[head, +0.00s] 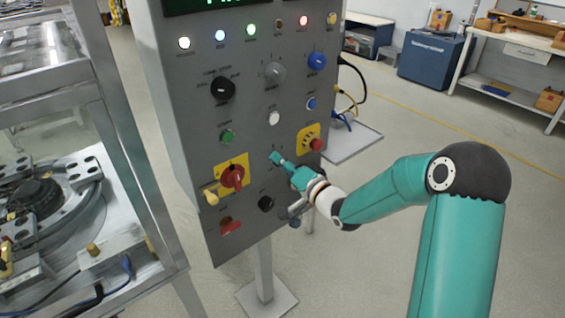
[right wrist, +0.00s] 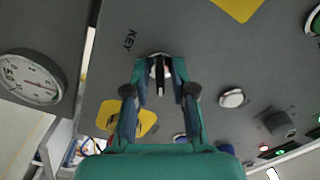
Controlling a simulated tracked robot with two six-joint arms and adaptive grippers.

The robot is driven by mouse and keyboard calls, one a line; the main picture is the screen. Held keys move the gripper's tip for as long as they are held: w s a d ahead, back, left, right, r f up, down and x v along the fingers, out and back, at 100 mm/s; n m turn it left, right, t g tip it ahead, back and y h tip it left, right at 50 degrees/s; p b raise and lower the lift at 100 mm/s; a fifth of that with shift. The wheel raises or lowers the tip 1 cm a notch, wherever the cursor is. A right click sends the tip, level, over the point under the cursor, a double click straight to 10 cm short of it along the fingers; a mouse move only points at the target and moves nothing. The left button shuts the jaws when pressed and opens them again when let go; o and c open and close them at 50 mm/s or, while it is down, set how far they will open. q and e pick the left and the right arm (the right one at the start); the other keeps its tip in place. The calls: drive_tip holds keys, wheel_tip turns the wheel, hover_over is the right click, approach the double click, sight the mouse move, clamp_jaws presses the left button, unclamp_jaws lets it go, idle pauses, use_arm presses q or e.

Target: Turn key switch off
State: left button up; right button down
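The key switch (right wrist: 158,66) sits on the grey panel beside the printed word KEY in the right wrist view. It has a round base and a dark key standing out from it. My right gripper (right wrist: 160,82) has one finger on each side of the key. A small gap seems to show between the key and each finger, so the fingers look open around it. In the head view my right gripper (head: 276,158) is at the lower middle of the control panel (head: 190,100) and hides the key switch. My left gripper is not in view.
A red rotary switch on a yellow plate (head: 232,177) lies left of my gripper. A red emergency button (head: 316,144) lies to its upper right. A metal-framed machine (head: 60,190) stands at the left.

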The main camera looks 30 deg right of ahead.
drive_tip(key=shift+f+n+b, duration=0.15)
drive_tip(key=shift+n+b, duration=2.8)
drive_tip(key=shift+b, duration=1.1)
drive_tip(key=shift+f+n+b, duration=0.15)
drive_tip(key=shift+n+b, duration=2.8)
drive_tip(key=shift+b, duration=1.05)
drive_tip(key=c, duration=1.4)
unclamp_jaws()
drive_tip(key=shift+o, duration=0.7)
drive_tip(key=shift+r, duration=0.15)
